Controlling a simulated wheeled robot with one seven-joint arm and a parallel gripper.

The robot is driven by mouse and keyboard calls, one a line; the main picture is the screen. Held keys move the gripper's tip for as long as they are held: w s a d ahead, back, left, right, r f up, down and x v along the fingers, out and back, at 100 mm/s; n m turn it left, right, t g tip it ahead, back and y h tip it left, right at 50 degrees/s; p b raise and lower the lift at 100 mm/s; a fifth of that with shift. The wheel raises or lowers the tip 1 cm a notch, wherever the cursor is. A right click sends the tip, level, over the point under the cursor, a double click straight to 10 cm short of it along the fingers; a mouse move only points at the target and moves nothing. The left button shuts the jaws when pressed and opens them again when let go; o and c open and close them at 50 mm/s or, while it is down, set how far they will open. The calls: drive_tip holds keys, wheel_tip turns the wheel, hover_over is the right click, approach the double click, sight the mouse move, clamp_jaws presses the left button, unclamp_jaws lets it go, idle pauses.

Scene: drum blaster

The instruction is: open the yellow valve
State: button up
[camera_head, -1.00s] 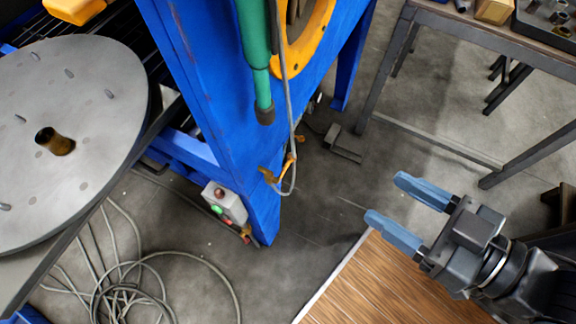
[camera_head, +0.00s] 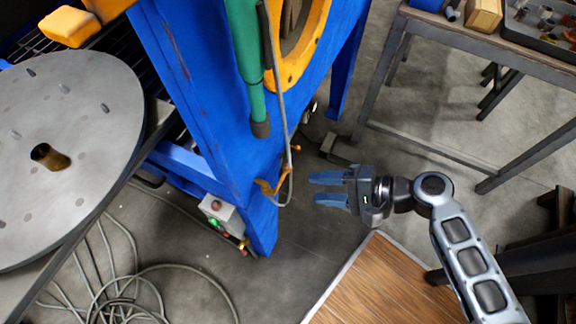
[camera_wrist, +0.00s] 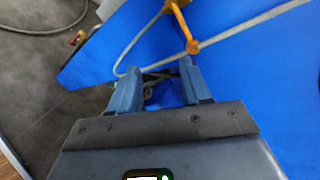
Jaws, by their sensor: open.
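The yellow valve (camera_head: 268,187) is a small yellow-orange lever on the side of the blue machine frame, where a thin grey hose (camera_head: 289,160) loops down. In the wrist view the yellow valve (camera_wrist: 191,44) shows at the upper middle, beyond my fingertips and slightly right of the gap between them. My gripper (camera_head: 314,188) is open and empty, with its blue fingers pointing left at the valve. It is right of the valve, at nearly the same picture height, and apart from it. In the wrist view my gripper (camera_wrist: 158,68) has the grey hose crossing just beyond its fingertips.
The blue machine frame (camera_head: 205,110) stands left of my gripper, with a green hose (camera_head: 248,75) hanging on it. A control box (camera_head: 220,212) sits low on it. Coiled cable (camera_head: 130,300) lies on the floor. A metal table (camera_head: 470,55) stands at the upper right.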

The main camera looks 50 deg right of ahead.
sight(288, 169)
drive_tip(key=shift+w+a+r+m+t+y, duration=0.15)
drive_tip(key=shift+w+a+r+t+y, duration=0.15)
drive_tip(key=shift+w, duration=1.1)
drive_tip(key=shift+w+a+r+m+t+y, duration=0.1)
drive_tip(key=shift+w+a+t+y, duration=0.25)
drive_tip(key=shift+w, duration=1.1)
drive_tip(key=shift+w+a+r+m+t+y, duration=0.15)
drive_tip(key=shift+w+a+y, duration=0.25)
drive_tip(key=shift+w, duration=1)
clamp_jaws()
